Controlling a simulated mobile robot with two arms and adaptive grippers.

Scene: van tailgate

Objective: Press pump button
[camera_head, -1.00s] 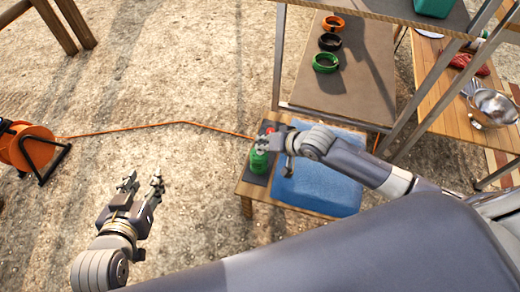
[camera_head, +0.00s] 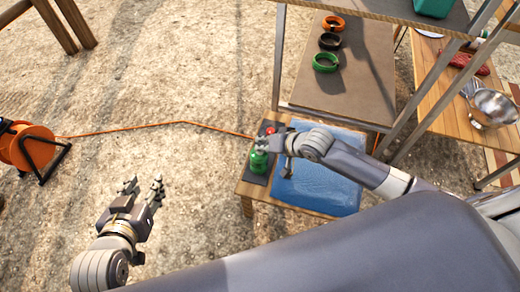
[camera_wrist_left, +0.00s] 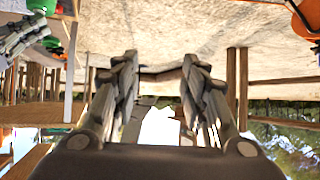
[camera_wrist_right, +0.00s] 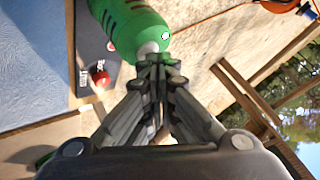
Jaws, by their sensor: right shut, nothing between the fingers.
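A small wooden table stands in the middle of the head view. On its dark panel (camera_wrist_right: 92,50) is a green bottle-shaped body (camera_head: 259,161) with dark slots and a pale round end, which also shows in the right wrist view (camera_wrist_right: 130,20). A red round knob (camera_wrist_right: 100,79) sits on the panel beside it; it also shows in the head view (camera_head: 270,130). Which part is the pump button I cannot tell. My right gripper (camera_wrist_right: 160,62) is shut and empty, its tips at the pale end; contact is unclear. My left gripper (camera_head: 141,184) is open and empty over the ground.
A flat, glossy blue sheet-like thing (camera_head: 318,180) covers most of the small table (camera_head: 240,190). A metal-framed shelf with several coloured rings stands behind. An orange reel (camera_head: 30,147) with an orange cord lies at the left. The ground around my left gripper is clear.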

